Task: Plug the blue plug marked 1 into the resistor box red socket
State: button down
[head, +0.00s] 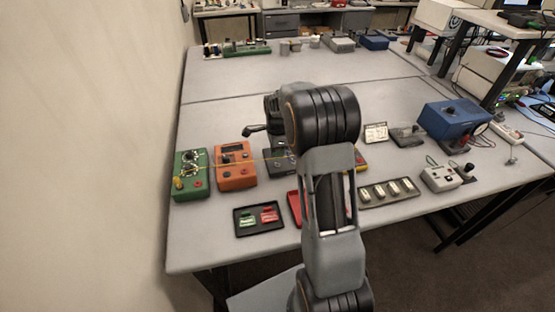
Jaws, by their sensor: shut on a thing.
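My arm crosses the middle of the head view, and its dark wrist parts show at the upper left of the big joint. My gripper's jaws are hidden behind the arm, so what they hold does not show. No blue plug marked 1 can be made out. A green box (190,173) with two dials stands at the left table edge. It has a red spot low on its right and a yellow plug (178,183) at its left. It looks like the resistor box, but its label is unreadable. A yellow cable runs right from near it, behind my arm.
An orange box (236,166) stands right of the green one, and a dark box (279,162) beyond it, partly hidden. A black tray (258,219) with green and red items lies in front. A blue box (453,121) stands at right. The table's far middle is clear.

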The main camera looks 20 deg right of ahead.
aim_at(197, 183)
jog(key=shift+r, duration=0.5)
jog(key=a+n, duration=0.1)
jog(key=a, duration=0.4)
jog(key=w+a+n+p, duration=0.1)
jog(key=a+n, duration=0.1)
jog(key=a, duration=0.3)
jog(key=w+a+r+n+p, duration=0.1)
jog(key=a, duration=0.4)
jog(key=shift+w+a+n, duration=0.15)
jog(key=shift+a+n, duration=0.15)
jog(key=a+n, duration=0.3)
jog(key=a, duration=0.1)
jog(key=a+r+n+p, duration=0.1)
jog(key=a+n, duration=0.2)
jog(key=a, duration=0.1)
jog(key=a+n, duration=0.3)
jog(key=a, duration=0.2)
jog(key=shift+s+r+n+p, duration=0.3)
jog(key=shift+r+p, duration=0.05)
jog(key=n, duration=0.2)
jog(key=shift+w+r+n, duration=0.15)
jog(key=shift+r+n, duration=0.1)
jog(key=shift+n, duration=0.65)
jog(key=shift+f, duration=0.15)
jog(key=shift+f+b, duration=1.95)
jog(key=shift+f, duration=0.85)
